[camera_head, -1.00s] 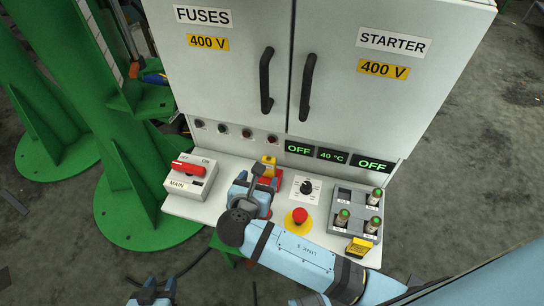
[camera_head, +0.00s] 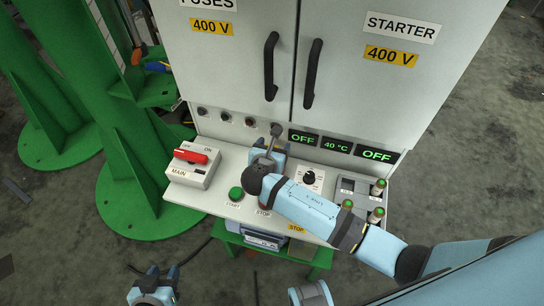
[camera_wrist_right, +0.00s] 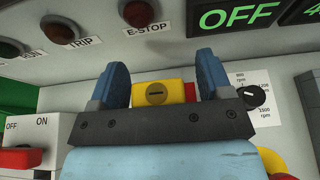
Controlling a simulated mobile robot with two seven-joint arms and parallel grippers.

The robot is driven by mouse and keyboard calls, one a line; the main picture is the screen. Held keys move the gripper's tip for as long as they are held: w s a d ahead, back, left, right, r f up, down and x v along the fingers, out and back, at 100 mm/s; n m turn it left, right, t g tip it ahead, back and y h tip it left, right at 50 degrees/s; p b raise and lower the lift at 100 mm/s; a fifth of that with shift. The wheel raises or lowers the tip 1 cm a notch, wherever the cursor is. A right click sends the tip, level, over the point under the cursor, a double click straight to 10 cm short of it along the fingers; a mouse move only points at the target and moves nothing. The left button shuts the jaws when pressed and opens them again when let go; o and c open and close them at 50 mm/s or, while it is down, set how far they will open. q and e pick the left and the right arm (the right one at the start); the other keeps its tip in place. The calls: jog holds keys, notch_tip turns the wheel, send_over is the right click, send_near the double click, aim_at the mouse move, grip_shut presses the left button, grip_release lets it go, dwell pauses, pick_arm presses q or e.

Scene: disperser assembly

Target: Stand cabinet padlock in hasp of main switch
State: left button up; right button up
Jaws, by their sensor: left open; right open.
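The main switch (camera_head: 186,170) is a grey box at the left of the panel, its red handle (camera_head: 190,156) lying across the top near OFF. Its corner shows in the right wrist view (camera_wrist_right: 28,128). I cannot make out the hasp. A yellow block with a round slotted disc (camera_wrist_right: 157,93), seemingly the padlock, stands between my right fingers in the wrist view, a red part beside it. In the head view my arm hides it. My right gripper (camera_wrist_right: 158,85) is open, fingers either side of the block. My left gripper (camera_head: 155,272) is open and empty, low in front of the panel.
Behind is the cabinet wall with indicator lamps (camera_head: 226,117) and green displays (camera_head: 303,139). A green START button (camera_head: 236,193), a rotary knob (camera_head: 308,176) and a rack with green-topped plugs (camera_head: 362,190) crowd the panel. A green column (camera_head: 85,110) stands left.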

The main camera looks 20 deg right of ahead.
jog(key=shift+c, duration=0.4)
jog(key=c, duration=1)
jog(key=shift+r, duration=0.1)
